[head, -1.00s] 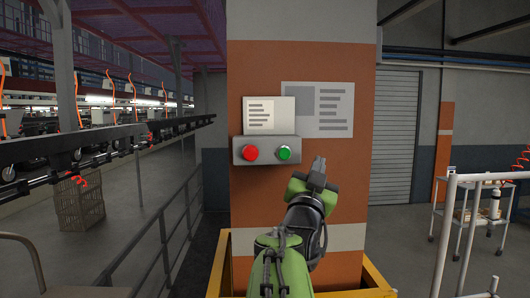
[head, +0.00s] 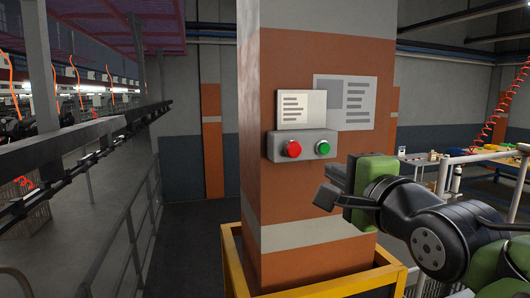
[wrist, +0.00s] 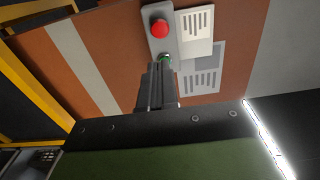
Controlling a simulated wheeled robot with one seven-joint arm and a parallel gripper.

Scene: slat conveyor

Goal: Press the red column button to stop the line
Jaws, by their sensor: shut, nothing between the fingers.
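The red button (head: 292,149) sits on the left of a grey box on the orange and grey column (head: 290,200). The green button (head: 323,147) is on the right of the same box. In the wrist view the red button (wrist: 160,28) is in plain sight beyond my fingertips, and the green one is mostly hidden behind them. My gripper (head: 328,184) is shut and empty, in front of the column and below the box, to the right of the red button in the head view. It also shows in the wrist view (wrist: 158,68), apart from the red button.
A yellow guard frame (head: 315,284) surrounds the column's foot. A metal railing (head: 115,240) and the conveyor line (head: 75,140) run along the left. White and grey notices (head: 345,102) hang above the box. Floor between railing and column is clear.

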